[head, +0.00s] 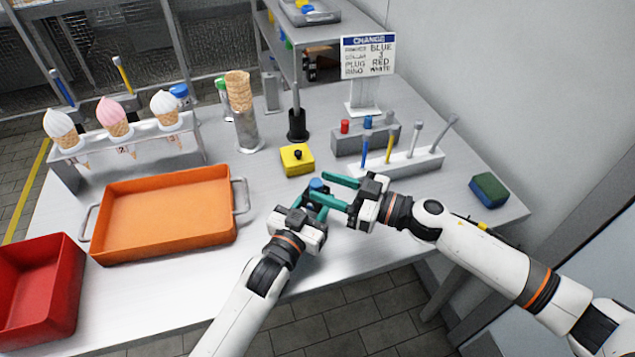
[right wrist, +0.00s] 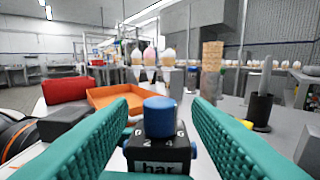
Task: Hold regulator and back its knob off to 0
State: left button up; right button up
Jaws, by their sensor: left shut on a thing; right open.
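The regulator is a small dark block with a blue knob (head: 316,184) on top, near the table's front edge. In the right wrist view its body (right wrist: 160,157) reads "bar", with scale numbers below the knob (right wrist: 160,117). My left gripper (head: 312,197) is shut on the regulator, and its fingers and the arms hide most of the body in the head view. My right gripper (head: 326,188) is open, with one teal finger on each side of the knob. Gaps show between knob and fingers. I cannot read the knob's setting.
A yellow box with a black button (head: 297,160) stands just behind. An orange tray (head: 165,255) and red bin (head: 38,285) are left. A cone rack (head: 130,155), grey tool blocks (head: 395,172), a sign (head: 368,55) and a green-blue sponge (head: 489,190) stand around.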

jog(key=shift+x, duration=1.5)
jog(key=shift+c, duration=0.3)
jog(key=c, duration=0.9)
